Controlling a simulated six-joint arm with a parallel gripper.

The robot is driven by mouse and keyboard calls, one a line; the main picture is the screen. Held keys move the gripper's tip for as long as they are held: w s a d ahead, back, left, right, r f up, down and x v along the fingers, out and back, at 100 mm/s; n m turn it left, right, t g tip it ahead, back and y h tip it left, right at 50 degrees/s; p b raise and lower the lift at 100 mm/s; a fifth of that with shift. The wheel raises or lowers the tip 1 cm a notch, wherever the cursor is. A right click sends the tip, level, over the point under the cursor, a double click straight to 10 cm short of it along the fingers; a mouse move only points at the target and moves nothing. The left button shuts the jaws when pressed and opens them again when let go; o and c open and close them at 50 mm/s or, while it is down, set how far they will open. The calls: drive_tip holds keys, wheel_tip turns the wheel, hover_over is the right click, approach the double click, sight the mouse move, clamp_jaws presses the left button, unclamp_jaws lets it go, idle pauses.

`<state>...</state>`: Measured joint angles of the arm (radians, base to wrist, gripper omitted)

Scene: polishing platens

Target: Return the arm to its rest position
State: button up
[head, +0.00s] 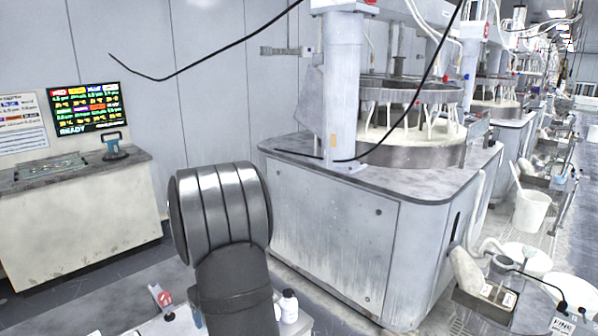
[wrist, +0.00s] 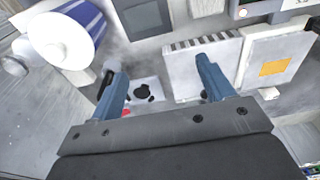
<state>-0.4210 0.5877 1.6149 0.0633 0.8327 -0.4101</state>
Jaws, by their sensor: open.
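My gripper (wrist: 160,66) shows in the wrist view with its two blue fingers spread wide apart. Nothing is held between them. Behind the gap is a grey surface with a small white plate bearing dark round parts (wrist: 147,91), which no finger clearly touches. In the head view my dark, ribbed arm stands at the lower middle, over the near bench. The gripper itself does not show in that view.
A large polishing machine (head: 335,235) stands right of my arm. A side counter (head: 80,225) with a lit screen (head: 86,108) is at left. A white bottle (head: 288,306) stands close beside my arm. The wrist view shows a blue-and-white cylinder (wrist: 72,30) and pale blocks (wrist: 277,62).

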drive_tip(key=s+a, duration=0.2)
drive_tip(key=a, duration=0.7)
drive_tip(key=s+a, duration=0.2)
drive_tip(key=a, duration=0.8)
drive_tip(key=shift+a, duration=0.15)
drive_tip(key=o, duration=0.5)
drive_tip(key=shift+r, duration=0.1)
drive_tip(key=shift+o, duration=0.4)
drive_tip(key=s+d+r, duration=0.2)
drive_tip(key=d+r, duration=0.2)
drive_tip(key=d, duration=0.3)
drive_tip(key=s+d+r+g+h, duration=0.1)
drive_tip(key=s+d+r, duration=0.1)
drive_tip(key=d+r, duration=0.3)
drive_tip(key=shift+d, duration=0.95)
wheel_tip(320, 180, down, 10)
drive_tip(key=shift+s+d, duration=0.2)
drive_tip(key=shift+d, duration=0.05)
